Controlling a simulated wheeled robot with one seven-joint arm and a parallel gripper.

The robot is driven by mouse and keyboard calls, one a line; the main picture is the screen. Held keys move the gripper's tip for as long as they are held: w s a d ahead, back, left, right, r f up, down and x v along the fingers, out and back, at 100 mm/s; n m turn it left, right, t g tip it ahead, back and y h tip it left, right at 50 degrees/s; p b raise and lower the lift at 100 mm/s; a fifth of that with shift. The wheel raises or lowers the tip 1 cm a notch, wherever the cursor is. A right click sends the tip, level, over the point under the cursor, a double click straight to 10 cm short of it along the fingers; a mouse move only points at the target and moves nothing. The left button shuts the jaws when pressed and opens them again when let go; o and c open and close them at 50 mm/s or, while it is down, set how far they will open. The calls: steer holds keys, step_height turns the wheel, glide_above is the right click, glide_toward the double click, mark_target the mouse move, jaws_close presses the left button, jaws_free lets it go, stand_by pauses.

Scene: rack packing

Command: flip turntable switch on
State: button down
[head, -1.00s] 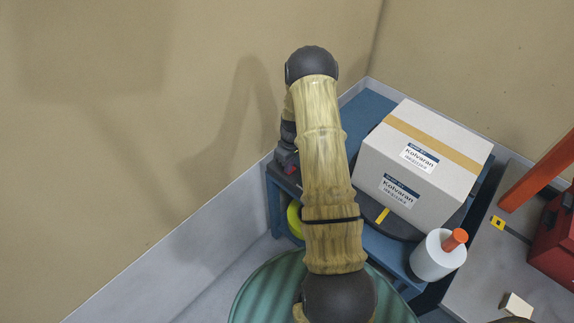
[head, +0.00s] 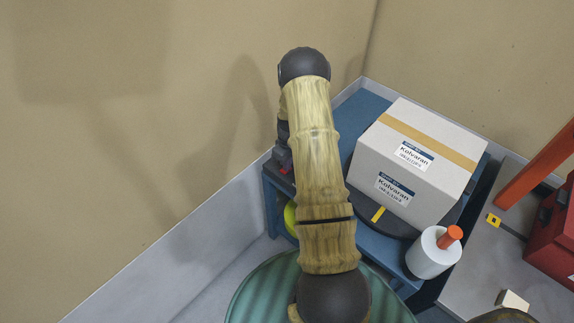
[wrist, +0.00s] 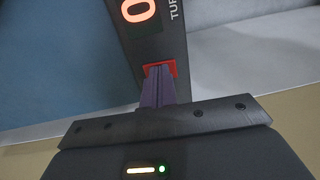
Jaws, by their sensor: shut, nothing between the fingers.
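In the wrist view, my gripper (wrist: 158,88) is shut and empty, its purple fingers pointing at the red switch (wrist: 150,69) on a dark panel (wrist: 160,48). The fingertips overlap the switch in this view; I cannot tell whether they touch it or which way it is set. A lit orange "0" (wrist: 138,9) shows on the panel beside cut-off lettering starting "TU". In the head view, the dark turntable (head: 398,226) with a yellow mark lies under a Kolvaran carton (head: 413,180). My arm hides most of the gripper and panel there.
The panel sits at the left edge of a blue table (head: 363,113), close to the wall. A white roll with an orange core (head: 431,256) stands by the turntable. A grey surface with a red case (head: 553,240) is at right. A green ribbed round thing (head: 262,290) is in front.

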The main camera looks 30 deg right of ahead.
steer(key=shift+a, duration=0.1)
steer(key=shift+w+r+p, duration=0.15)
steer(key=shift+r+p, duration=0.2)
steer(key=shift+r, duration=0.2)
step_height(320, 180, up, 13)
steer(key=d+p, duration=0.1)
steer(key=shift+d, duration=0.35)
steer(key=shift+w+d+f, duration=0.1)
steer(key=shift+w+f, duration=0.05)
steer(key=shift+f, duration=0.05)
